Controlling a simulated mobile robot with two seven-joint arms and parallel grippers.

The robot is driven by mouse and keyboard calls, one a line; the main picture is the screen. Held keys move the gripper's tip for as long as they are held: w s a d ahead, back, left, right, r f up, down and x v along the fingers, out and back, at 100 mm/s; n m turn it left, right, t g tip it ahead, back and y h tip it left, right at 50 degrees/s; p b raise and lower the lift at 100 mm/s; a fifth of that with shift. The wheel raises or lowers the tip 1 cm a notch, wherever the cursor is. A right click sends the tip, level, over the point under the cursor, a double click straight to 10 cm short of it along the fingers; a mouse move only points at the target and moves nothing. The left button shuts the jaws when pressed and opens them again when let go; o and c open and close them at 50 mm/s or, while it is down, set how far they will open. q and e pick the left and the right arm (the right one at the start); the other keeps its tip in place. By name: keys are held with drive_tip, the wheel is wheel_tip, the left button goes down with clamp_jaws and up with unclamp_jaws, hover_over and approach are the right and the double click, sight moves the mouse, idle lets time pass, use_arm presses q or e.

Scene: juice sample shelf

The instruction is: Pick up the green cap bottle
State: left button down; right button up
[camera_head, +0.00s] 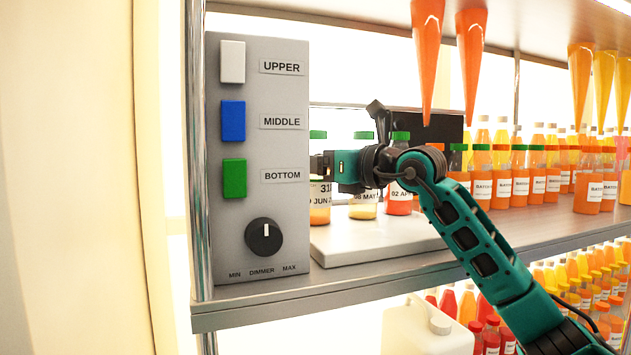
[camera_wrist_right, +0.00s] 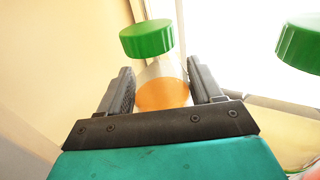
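Three small bottles with green caps stand in a row on a white board (camera_head: 375,243) on the shelf. The left bottle (camera_head: 319,214) has orange juice and a date label, and my right gripper (camera_head: 318,166) is at its upper part. The middle bottle (camera_head: 362,209) is pale with a yellow bottom layer. The right bottle (camera_head: 399,206) is orange-red, partly hidden by my arm. In the right wrist view, a green-capped bottle (camera_wrist_right: 162,90) stands between my two fingers, one on each side; whether both touch it is unclear. My left gripper is not in view.
A grey control panel (camera_head: 288,220) with coloured buttons and a dimmer knob stands close left of the gripper. Orange cones (camera_head: 427,60) hang from the shelf above. Many juice bottles (camera_head: 501,185) fill the shelf at right. Another green cap (camera_wrist_right: 300,45) is close right of the fingers.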

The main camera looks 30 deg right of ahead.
drive_tip(key=c, duration=0.6)
drive_tip(key=shift+r, duration=0.2)
drive_tip(key=shift+c, duration=0.2)
wheel_tip(320, 180, up, 22)
drive_tip(key=p, duration=0.8)
drive_tip(key=shift+f, duration=0.15)
